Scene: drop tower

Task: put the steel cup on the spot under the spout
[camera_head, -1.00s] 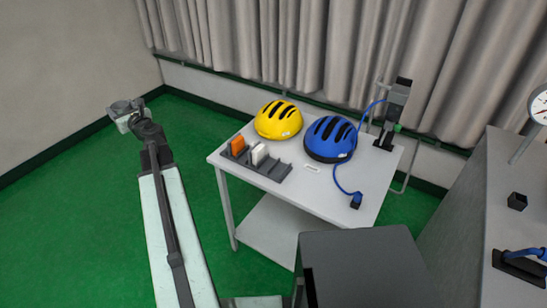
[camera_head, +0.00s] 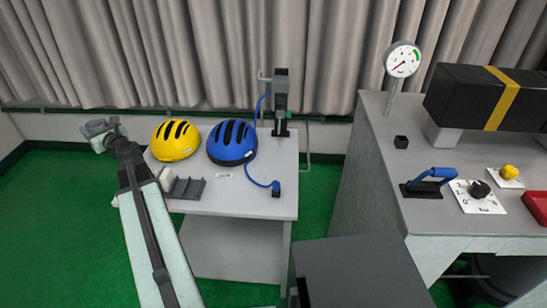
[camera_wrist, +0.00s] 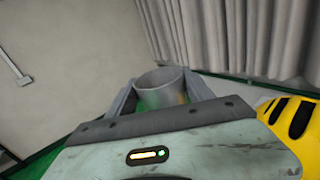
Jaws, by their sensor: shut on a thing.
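The steel cup (camera_wrist: 160,88) is a grey metal cylinder with an open top. My gripper (camera_wrist: 158,100) is shut on it, with one finger on each side of the cup in the wrist view. In the head view my gripper (camera_head: 103,132) is small, at the left, beyond the yellow helmet's left side, and the cup's outline is hard to make out there. A grey stand with an upright device (camera_head: 281,92) is at the back right corner of the small table. I cannot tell whether this is the spout, and no marked spot shows.
A small grey table (camera_head: 235,200) carries a yellow helmet (camera_head: 175,141), a blue helmet (camera_head: 231,143), a dark rack (camera_head: 184,188) and a blue cable. Green floor is clear at left.

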